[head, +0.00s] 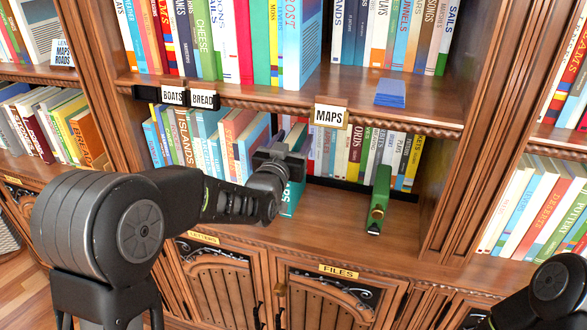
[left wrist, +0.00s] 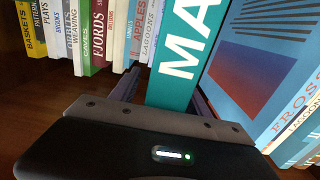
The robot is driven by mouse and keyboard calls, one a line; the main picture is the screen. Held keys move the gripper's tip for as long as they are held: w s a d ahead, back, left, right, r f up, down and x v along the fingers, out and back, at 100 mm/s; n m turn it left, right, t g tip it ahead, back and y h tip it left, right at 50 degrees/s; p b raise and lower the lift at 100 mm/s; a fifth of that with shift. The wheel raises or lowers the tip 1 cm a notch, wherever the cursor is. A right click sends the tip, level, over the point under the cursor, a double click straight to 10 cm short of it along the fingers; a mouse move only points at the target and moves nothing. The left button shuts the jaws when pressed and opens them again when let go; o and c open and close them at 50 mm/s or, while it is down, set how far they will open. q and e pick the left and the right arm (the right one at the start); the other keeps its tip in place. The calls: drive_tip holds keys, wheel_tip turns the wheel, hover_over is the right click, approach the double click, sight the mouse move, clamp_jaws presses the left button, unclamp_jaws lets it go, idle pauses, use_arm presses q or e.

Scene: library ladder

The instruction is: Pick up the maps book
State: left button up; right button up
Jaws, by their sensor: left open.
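The maps book (left wrist: 180,55) is teal, with large white letters "MA" showing on its spine in the left wrist view. My left gripper is open at the book's spine. In the left wrist view the fingers (left wrist: 164,92) lie on either side of the book; whether they touch it I cannot tell. My right gripper is out of view; only part of my right arm shows at the lower right.
A blue book (left wrist: 255,60) stands close on the right. Several books (head: 365,155) stand behind. A green object with a brass knob (head: 380,200) stands right on the shelf, with bare shelf (head: 335,215) between. A blue stack (head: 390,93) lies on the shelf above (head: 350,92).

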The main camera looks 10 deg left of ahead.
use_arm(q)
drive_tip(key=shift+c, duration=0.4)
clamp_jaws()
idle(0.5)
drive_tip(key=shift+r, duration=0.15)
idle(0.7)
